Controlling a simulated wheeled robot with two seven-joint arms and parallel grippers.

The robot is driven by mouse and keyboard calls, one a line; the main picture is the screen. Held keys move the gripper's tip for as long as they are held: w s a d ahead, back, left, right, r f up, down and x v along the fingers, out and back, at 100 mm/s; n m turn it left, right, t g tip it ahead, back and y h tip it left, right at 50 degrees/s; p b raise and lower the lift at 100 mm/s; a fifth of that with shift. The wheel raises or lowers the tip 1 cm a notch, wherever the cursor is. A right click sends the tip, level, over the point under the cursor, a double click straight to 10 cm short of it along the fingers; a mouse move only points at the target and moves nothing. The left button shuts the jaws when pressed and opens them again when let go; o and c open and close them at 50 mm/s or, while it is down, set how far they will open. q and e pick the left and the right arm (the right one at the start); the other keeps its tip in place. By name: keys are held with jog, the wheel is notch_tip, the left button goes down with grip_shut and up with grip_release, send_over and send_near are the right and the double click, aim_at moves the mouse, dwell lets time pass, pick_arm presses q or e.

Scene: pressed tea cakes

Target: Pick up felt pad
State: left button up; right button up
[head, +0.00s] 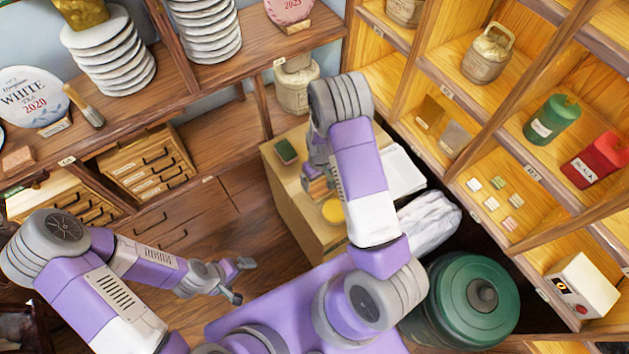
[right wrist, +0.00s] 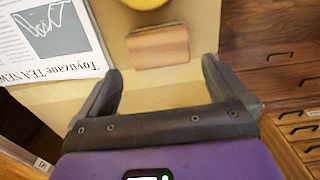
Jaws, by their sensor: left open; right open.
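A small brown block with a paler pinkish top (right wrist: 158,46) lies on the light wooden table in the right wrist view; it may be the felt pad, but I cannot tell for sure. A small dark green pad-like block (head: 286,150) lies near the table's far left corner. My right gripper (head: 316,180) is over the table, open and empty. In the right wrist view its fingers (right wrist: 160,85) are spread apart, with the brown block beyond their tips and roughly between them. My left gripper (head: 240,280) is open and empty, left of the table.
A yellow round thing (head: 333,212) lies close to the brown block on the table (head: 285,198). A printed newspaper (right wrist: 55,35) lies on the left in the right wrist view. A green lidded bin (head: 460,300) and a white bag (head: 430,222) stand right of the table.

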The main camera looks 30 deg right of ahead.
aim_at(320, 188)
jog(key=f, duration=0.4)
jog(key=f+b, duration=0.1)
jog(key=f, duration=0.1)
jog(key=shift+s+f, duration=0.35)
jog(key=c, duration=0.8)
notch_tip(320, 188, up, 10)
jog(key=shift+r+p, duration=0.1)
jog(key=shift+p, duration=0.75)
jog(key=o, duration=0.5)
jog(key=shift+c, duration=1.3)
